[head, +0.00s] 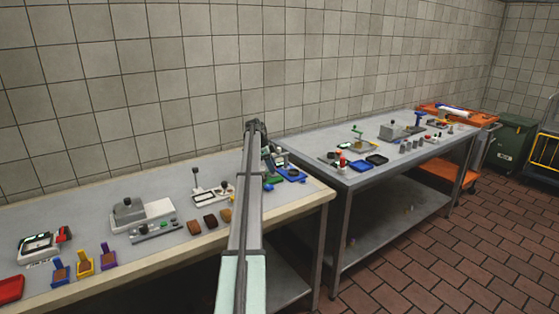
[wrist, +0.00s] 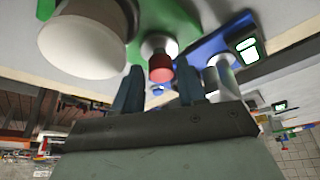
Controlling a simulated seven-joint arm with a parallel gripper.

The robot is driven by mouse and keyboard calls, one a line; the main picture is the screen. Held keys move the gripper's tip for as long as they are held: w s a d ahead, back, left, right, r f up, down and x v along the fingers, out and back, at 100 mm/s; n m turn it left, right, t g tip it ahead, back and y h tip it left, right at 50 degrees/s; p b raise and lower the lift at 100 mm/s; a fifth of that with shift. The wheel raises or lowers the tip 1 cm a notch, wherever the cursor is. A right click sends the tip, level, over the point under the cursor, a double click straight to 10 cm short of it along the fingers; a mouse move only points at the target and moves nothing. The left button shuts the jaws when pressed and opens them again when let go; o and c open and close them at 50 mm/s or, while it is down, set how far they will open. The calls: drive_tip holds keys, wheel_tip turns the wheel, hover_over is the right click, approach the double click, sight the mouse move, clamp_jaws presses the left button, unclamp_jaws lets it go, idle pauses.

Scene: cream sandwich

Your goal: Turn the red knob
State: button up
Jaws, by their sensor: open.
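The red knob (wrist: 160,69) shows in the wrist view, on a pale round stem above a green base (wrist: 177,22). My gripper (wrist: 158,82) is open, with one dark finger to the left of the knob and one to the right. The knob appears in the gap near the fingertips. I cannot tell whether either finger touches it. In the head view my gripper (head: 267,153) is over the right end of the near table, beside the green base (head: 272,181). My arm hides part of this area, and I cannot make out the knob there.
A large white round part (wrist: 80,47) is close on the left in the wrist view. A blue device (wrist: 222,42) with a lit display is on the right. Wooden blocks (head: 210,222) lie left of my arm. A second table (head: 372,174) stands to the right, across a gap.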

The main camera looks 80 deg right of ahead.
drive_tip(key=shift+s+d+r, duration=0.1)
drive_tip(key=shift+d+r, duration=0.05)
drive_tip(key=shift+d, duration=0.05)
